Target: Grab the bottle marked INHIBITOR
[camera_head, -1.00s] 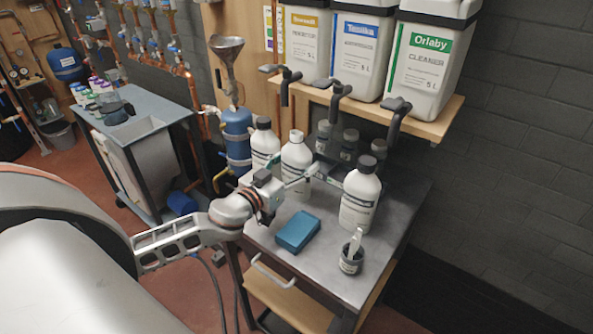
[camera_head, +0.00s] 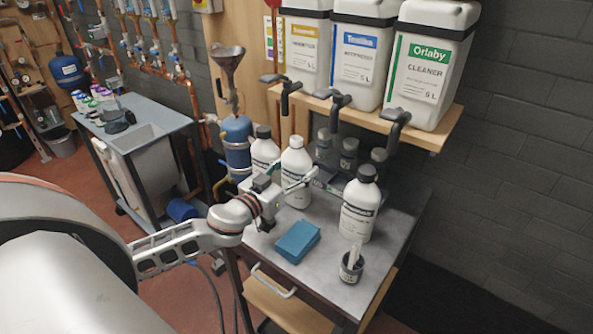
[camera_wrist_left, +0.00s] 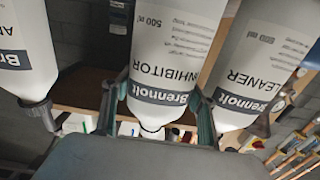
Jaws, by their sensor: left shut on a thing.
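The white bottle marked INHIBITOR (camera_wrist_left: 165,55) appears upside down in the middle of the left wrist view, with a dark Brennolt band and 500 ml on its label. In the head view it is the middle white bottle (camera_head: 296,172) on the grey bench. My left gripper (camera_head: 294,184) reaches it from the left and is shut on its body. In the wrist view the gripper's fingers (camera_wrist_left: 158,105) lie on either side of the bottle. I cannot tell whether its base is off the bench. My right gripper is in neither view.
A bottle marked CLEANER (camera_wrist_left: 250,70) stands close beside it; another white bottle (camera_head: 359,208) stands to the right. A blue box (camera_head: 297,241) and a dark cup (camera_head: 351,267) are on the bench (camera_head: 320,268). Large canisters (camera_head: 428,75) with taps overhang from the shelf above.

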